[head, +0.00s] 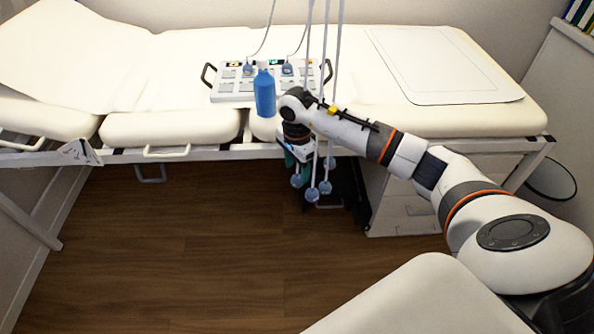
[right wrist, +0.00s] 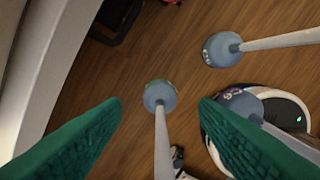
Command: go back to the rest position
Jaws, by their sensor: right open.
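My right gripper (head: 297,157) hangs pointing down in front of the bed's front edge, at the end of my right arm. In the right wrist view its two green fingers (right wrist: 160,108) stand wide apart. A blue-grey bulb on a pale lead (right wrist: 160,94) shows between the fingertips; I cannot tell whether it is between them or beyond them. Further bulbs (right wrist: 216,50) show to the right. In the head view several such bulbs (head: 312,194) hang on pale leads around and below the gripper, which partly hides behind the arm's end. My left gripper is not in view.
A padded cream bed (head: 200,65) spans the back. A blue bottle (head: 265,94) and a control box (head: 228,88) with leads sit on it close to my right arm. A white drawer cabinet (head: 405,205) stands under the bed. The wooden floor (head: 190,245) at left is clear.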

